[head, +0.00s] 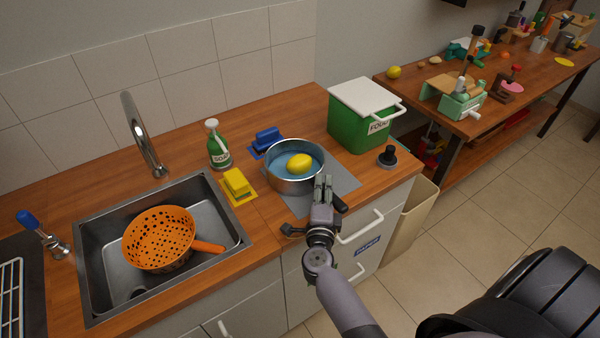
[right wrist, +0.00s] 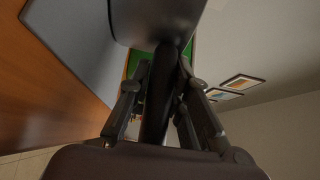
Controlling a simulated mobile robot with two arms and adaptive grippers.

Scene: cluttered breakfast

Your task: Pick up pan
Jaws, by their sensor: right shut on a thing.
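The pan (head: 290,186) is round and metallic with a blue inside, at the front edge of the counter in the head view. A yellow lemon (head: 299,163) lies in it. My right gripper (head: 323,184) is at the pan's near side, shut on its dark handle. In the right wrist view the black handle (right wrist: 158,105) runs between the fingers, up to the grey pan body (right wrist: 155,20). Whether the pan touches the grey mat (head: 345,183) beneath it, I cannot tell. My left gripper is not in view.
A green food bin (head: 350,130) with a white lid stands behind and right of the pan. The sink (head: 105,285) holds an orange colander (head: 158,238). A black stopper (head: 388,157) sits right.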

